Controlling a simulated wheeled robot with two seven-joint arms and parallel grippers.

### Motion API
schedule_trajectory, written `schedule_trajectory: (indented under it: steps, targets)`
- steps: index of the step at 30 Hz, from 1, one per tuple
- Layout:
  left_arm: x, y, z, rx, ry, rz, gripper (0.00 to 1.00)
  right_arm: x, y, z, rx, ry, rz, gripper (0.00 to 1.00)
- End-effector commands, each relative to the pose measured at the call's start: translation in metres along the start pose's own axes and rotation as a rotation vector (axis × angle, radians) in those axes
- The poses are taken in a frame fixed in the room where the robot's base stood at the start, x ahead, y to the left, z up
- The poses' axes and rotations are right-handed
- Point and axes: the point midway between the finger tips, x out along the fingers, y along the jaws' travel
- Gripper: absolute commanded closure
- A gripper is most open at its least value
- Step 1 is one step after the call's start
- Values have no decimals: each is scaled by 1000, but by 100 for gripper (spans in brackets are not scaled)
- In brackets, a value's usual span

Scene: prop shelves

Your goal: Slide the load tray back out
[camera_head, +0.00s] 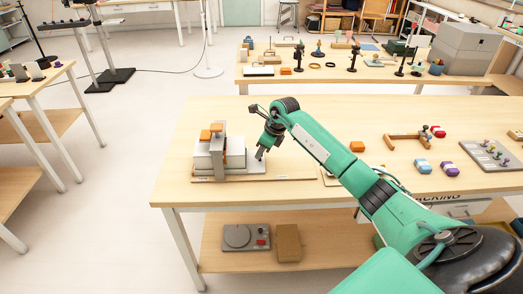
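A device with a grey upright frame (222,152) and a pale grey block-like body (204,158) stands at the left end of the near table. Small orange pieces (211,132) sit on its top. I cannot tell which part is the load tray. My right gripper (261,154) points down just right of the frame, above the base. It looks apart from the device; its fingers are too small to tell if they are open. My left gripper is not in view.
My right arm crosses the near table (300,115). The lower shelf holds a flat grey device (246,238) and a brown box (288,243).

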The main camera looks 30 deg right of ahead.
Motion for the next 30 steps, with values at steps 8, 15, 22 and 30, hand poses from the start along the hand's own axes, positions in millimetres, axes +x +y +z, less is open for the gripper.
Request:
schedule_trajectory:
  steps: [8,15,22,30]
  targets:
    - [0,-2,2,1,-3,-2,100,-1,-2,-2,0,1,-2,100]
    - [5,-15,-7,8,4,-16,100,-10,-13,-28,2,4,-5,100]
    - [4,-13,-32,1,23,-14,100,-28,-33,-72,2,4,-6,100]
    - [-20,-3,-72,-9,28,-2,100,-47,-54,-120,3,4,-5,100]
